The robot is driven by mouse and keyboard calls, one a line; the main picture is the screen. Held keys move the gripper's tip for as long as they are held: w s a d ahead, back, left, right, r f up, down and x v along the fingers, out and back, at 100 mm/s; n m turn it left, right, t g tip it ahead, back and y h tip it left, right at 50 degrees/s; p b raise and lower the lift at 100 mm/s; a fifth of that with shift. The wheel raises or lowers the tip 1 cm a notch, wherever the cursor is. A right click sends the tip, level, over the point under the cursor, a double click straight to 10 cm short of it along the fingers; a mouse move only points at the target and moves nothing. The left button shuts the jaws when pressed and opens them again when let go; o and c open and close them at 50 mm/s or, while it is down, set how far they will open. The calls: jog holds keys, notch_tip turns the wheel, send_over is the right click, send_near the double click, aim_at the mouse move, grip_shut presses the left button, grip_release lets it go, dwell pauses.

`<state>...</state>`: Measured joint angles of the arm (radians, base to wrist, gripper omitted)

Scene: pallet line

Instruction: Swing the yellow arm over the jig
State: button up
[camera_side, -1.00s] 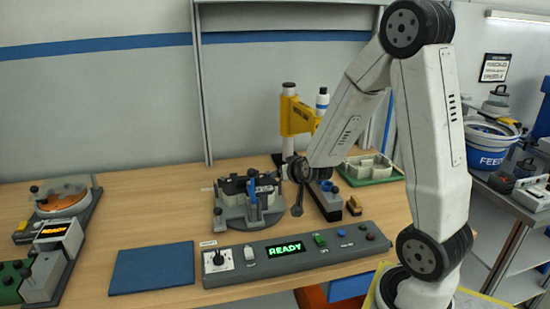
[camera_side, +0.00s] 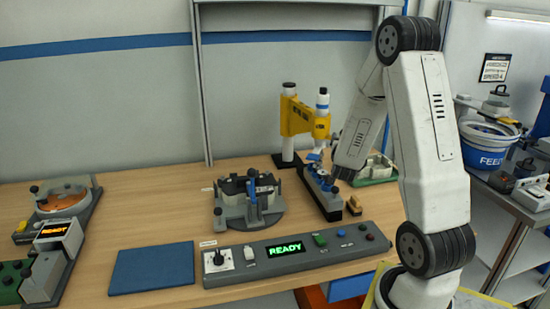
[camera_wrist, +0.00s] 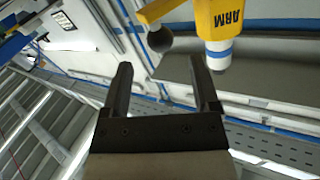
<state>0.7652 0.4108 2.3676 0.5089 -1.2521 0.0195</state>
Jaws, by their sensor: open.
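The yellow arm (camera_side: 301,118) is carried on a white post with a dark base behind and to the right of the jig. It reaches rightward from the post, away from the jig. The jig (camera_side: 233,216) is a grey round fixture holding a dark part, with a blue clamp at its front. In the wrist view the yellow arm (camera_wrist: 222,20) is marked ARM, and a dark ball knob (camera_wrist: 159,40) lies just beyond my fingertips. My gripper (camera_wrist: 161,62) is open with nothing between its fingers. In the side view my jaws are hard to make out, right of the yellow arm.
A control panel (camera_side: 225,276) reading READY lies in front of the jig, with a blue mat (camera_side: 152,268) to its left. A green tray (camera_side: 378,180) is behind my wrist. Bench between mat and jig is clear.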

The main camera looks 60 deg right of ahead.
jog(key=x, duration=0.7)
jog(key=shift+d, duration=0.3)
jog(key=shift+w, duration=0.1)
jog(key=shift+c, duration=0.2)
grip_shut()
dwell(1.2)
